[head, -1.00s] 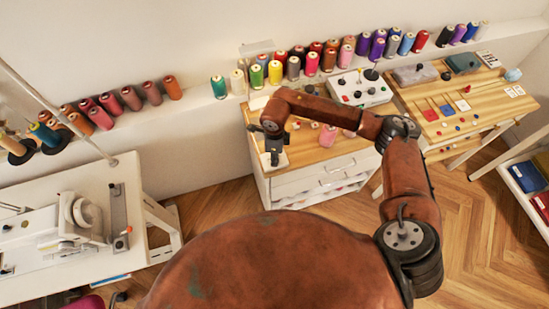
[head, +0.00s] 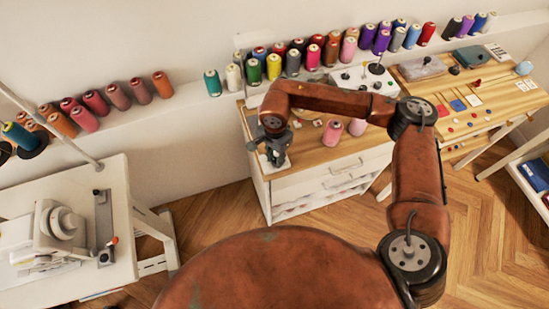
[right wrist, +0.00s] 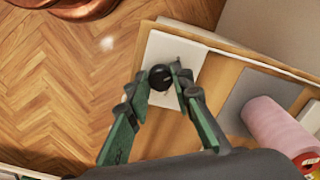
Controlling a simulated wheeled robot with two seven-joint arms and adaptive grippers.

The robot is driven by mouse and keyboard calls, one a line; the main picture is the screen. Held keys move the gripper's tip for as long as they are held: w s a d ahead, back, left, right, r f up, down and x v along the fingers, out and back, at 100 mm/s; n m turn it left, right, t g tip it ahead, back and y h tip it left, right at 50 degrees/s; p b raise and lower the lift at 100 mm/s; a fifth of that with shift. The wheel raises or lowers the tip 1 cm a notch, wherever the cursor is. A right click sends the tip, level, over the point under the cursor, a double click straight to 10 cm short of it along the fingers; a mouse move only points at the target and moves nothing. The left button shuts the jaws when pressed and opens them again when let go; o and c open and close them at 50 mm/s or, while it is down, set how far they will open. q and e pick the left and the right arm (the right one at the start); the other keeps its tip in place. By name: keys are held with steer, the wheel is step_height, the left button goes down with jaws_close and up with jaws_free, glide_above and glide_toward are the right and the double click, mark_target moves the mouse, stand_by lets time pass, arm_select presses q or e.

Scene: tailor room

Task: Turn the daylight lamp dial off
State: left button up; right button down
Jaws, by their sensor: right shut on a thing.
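The black round dial (right wrist: 160,77) sits on a white plate-like base (right wrist: 172,48) at the corner of the wooden-topped cabinet. My right gripper (right wrist: 161,75) is shut on the dial, with one green-and-black finger on each side of it. In the head view my right gripper (head: 277,152) points down over the white base (head: 285,166) at the cabinet's near left corner. There the gripper hides the dial. Any mark showing the dial's setting is too small to read. My left gripper is not in view.
Pink spools (head: 332,132) stand on the wooden top (head: 312,155), right of my gripper. Behind are a white control box (head: 362,80) and a shelf row of thread spools. A sewing machine (head: 58,232) stands at the left. The floor between is clear.

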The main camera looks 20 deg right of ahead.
mark_target(275, 160)
steer(key=shift+n+b, duration=0.7)
steer(key=shift+n, duration=0.5)
steer(key=c, duration=1.7)
jaws_free()
step_height(275, 160, up, 12)
steer(key=shift+r, duration=0.1)
steer(key=shift+d, duration=0.1)
